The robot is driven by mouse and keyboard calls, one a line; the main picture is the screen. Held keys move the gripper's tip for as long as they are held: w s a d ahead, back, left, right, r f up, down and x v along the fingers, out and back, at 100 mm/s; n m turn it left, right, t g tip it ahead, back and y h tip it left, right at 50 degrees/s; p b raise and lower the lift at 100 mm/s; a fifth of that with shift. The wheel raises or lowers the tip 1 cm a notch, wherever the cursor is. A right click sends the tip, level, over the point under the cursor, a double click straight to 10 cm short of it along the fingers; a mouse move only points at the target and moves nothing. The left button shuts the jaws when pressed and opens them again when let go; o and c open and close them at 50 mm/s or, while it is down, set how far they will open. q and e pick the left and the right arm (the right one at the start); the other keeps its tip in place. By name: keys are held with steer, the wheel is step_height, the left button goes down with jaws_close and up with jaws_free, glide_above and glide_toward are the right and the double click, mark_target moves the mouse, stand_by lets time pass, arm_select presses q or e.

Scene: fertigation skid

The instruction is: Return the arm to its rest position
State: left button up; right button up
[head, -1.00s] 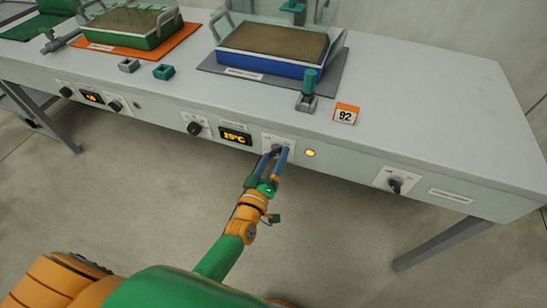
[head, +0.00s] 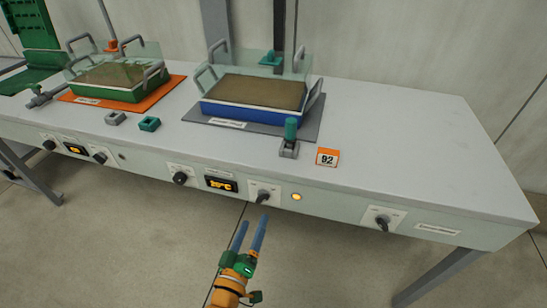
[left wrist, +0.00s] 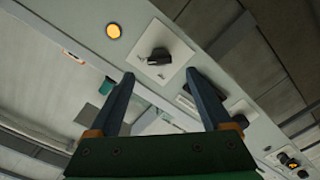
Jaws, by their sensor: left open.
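My left gripper (head: 252,234) is open and empty in the head view, below and in front of the bench's front panel. Its two blue fingers point up toward a black rotary switch (head: 263,197) on a white plate, apart from it. In the left wrist view the open fingers (left wrist: 163,100) frame the space in front of the same switch (left wrist: 158,56), with clear distance between. The lit amber lamp (head: 296,197) sits right of the switch; it also shows in the left wrist view (left wrist: 113,30). My right gripper is in neither view.
The bench (head: 420,130) carries a blue tray (head: 250,113) and a green tray (head: 120,92) with clear covers. A small green-topped valve (head: 290,135) and an orange 92 tag (head: 327,157) stand near the front edge. Another knob (head: 383,220) is at right. The floor in front is clear.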

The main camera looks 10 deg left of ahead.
arm_select(q)
steer(key=s+f+m+g+p, duration=0.85)
steer(key=s+f+g, duration=0.25)
steer(key=s+f, duration=0.55)
steer(key=s+a+f+m+g+p, duration=0.1)
steer(key=s+a+f+g, duration=0.1)
steer(key=s, duration=0.5)
steer(key=s+a+f+m+g+p, duration=0.1)
steer(key=s+a+g, duration=0.2)
steer(key=s, duration=0.5)
steer(key=shift+f+g+y, duration=0.3)
steer(key=shift+f+g, duration=0.1)
steer(key=shift+g, duration=0.1)
